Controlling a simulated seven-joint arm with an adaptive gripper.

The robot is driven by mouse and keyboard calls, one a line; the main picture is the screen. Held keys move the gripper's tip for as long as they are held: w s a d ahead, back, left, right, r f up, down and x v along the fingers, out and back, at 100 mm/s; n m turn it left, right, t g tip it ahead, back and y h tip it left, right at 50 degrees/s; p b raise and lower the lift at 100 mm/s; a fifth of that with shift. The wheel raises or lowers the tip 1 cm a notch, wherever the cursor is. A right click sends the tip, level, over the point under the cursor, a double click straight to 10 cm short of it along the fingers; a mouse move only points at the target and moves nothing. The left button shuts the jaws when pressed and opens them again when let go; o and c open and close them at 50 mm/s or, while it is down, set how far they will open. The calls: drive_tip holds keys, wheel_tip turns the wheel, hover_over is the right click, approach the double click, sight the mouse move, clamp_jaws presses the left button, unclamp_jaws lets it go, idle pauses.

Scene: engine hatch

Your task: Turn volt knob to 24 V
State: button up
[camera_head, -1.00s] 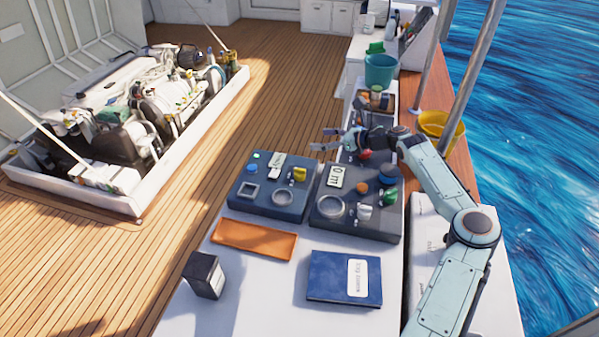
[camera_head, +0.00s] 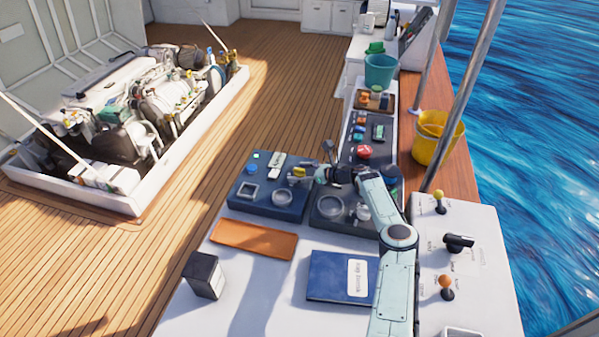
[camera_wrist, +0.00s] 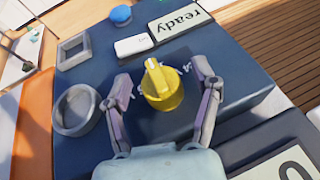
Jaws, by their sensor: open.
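A yellow knob (camera_wrist: 160,88) stands on a dark blue panel (camera_wrist: 150,140), with small white marks beside it that are too small to read. Its raised pointer ridge aims toward the top of the wrist view, near a white block. My gripper (camera_wrist: 158,84) is open, with one finger on each side of the knob and gaps showing between. In the head view my gripper (camera_head: 302,174) is over the right part of the blue panel (camera_head: 265,207), at the yellow knob (camera_head: 298,170). I cannot read which knob is labelled volt.
The blue panel also has a "ready" display (camera_wrist: 183,18), a blue button (camera_wrist: 120,15), a round ring (camera_wrist: 76,110) and a square frame (camera_wrist: 74,50). A grey panel (camera_head: 325,222) adjoins it on the right, under my arm. An orange tray (camera_head: 254,240) and blue book (camera_head: 330,277) lie nearer.

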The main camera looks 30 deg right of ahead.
clamp_jaws()
drive_tip(key=shift+m+t+h, duration=0.4)
drive_tip(key=shift+m, duration=0.1)
drive_tip(key=m+h, duration=0.2)
drive_tip(key=h, duration=0.1)
drive_tip(key=m+t+h, duration=0.1)
drive_tip(key=m+h, duration=0.2)
drive_tip(key=shift+a+r+m+h, duration=0.1)
drive_tip(key=shift+a+m+h, duration=0.1)
drive_tip(key=shift+m+h, duration=0.1)
drive_tip(key=m+g+h, duration=0.1)
drive_tip(key=m+h, duration=0.3)
drive_tip(key=h, duration=0.1)
drive_tip(key=shift+d+m, duration=0.1)
drive_tip(key=shift+m, duration=0.2)
drive_tip(key=shift+h, duration=0.3)
